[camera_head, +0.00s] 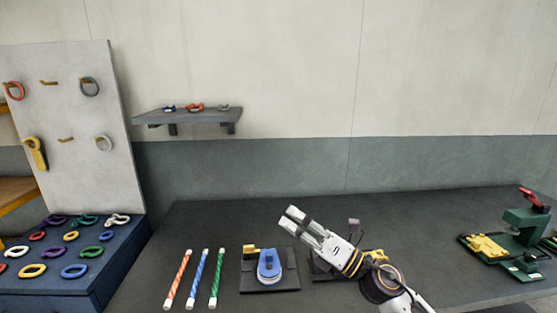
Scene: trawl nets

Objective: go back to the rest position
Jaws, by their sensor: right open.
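My right gripper (291,217) is white and grey, on an arm that comes in from the lower right. It is above the dark bench (380,213), pointing up and left, with nothing seen between its fingers. Behind and below it, a dark plate with a yellow part (375,254) is partly hidden by my arm. My left gripper is not in view.
A dark plate (285,285) with a blue piece stands left of my gripper. Orange (178,280), blue (200,280) and green (217,280) striped sticks lie farther left. A green machine (525,232) stands at right. A blue box (125,255) holds several rings. A shelf (190,117) hangs on the wall.

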